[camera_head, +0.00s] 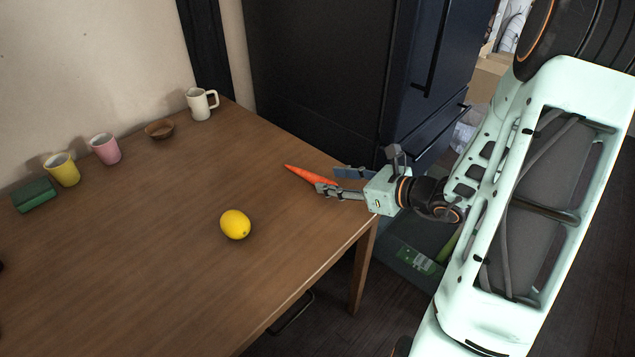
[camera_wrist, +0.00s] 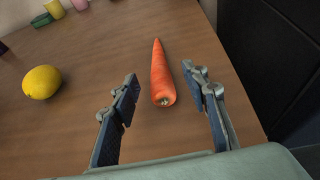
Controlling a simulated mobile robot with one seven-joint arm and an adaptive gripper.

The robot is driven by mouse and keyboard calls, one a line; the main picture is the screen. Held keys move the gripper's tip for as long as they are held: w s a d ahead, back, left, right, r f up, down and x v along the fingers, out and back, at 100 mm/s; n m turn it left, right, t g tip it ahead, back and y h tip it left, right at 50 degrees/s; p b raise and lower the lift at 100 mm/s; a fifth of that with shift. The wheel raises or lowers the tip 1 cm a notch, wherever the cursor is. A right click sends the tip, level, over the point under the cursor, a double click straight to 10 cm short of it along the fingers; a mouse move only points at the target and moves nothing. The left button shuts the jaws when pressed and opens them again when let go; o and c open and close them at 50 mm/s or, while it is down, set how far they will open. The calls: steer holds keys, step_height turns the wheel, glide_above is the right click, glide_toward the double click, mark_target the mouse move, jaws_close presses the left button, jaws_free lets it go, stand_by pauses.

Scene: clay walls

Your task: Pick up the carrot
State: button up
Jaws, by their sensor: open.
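An orange carrot (camera_head: 305,174) lies on the wooden table near its right edge. In the wrist view the carrot (camera_wrist: 162,78) lies with its tip pointing away and its thick end toward my gripper. My gripper (camera_head: 333,181) is open at the table's right edge. In the wrist view my gripper (camera_wrist: 162,86) has one finger on each side of the carrot's thick end, with gaps between the carrot and both fingers. In the head view one finger hides part of the thick end.
A lemon (camera_head: 235,224) lies left of my gripper on the table (camera_head: 150,250). A white mug (camera_head: 201,104), a wooden bowl (camera_head: 159,129), a pink mug (camera_head: 105,148), a yellow mug (camera_head: 62,169) and a green box (camera_head: 34,195) stand along the wall. A dark cabinet (camera_head: 310,70) stands behind.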

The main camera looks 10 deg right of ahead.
mark_target(326, 180)
steer(key=b+x, duration=0.1)
steer(key=x, duration=0.3)
steer(key=shift+f, duration=0.2)
steer(key=shift+c, duration=0.7)
jaws_close()
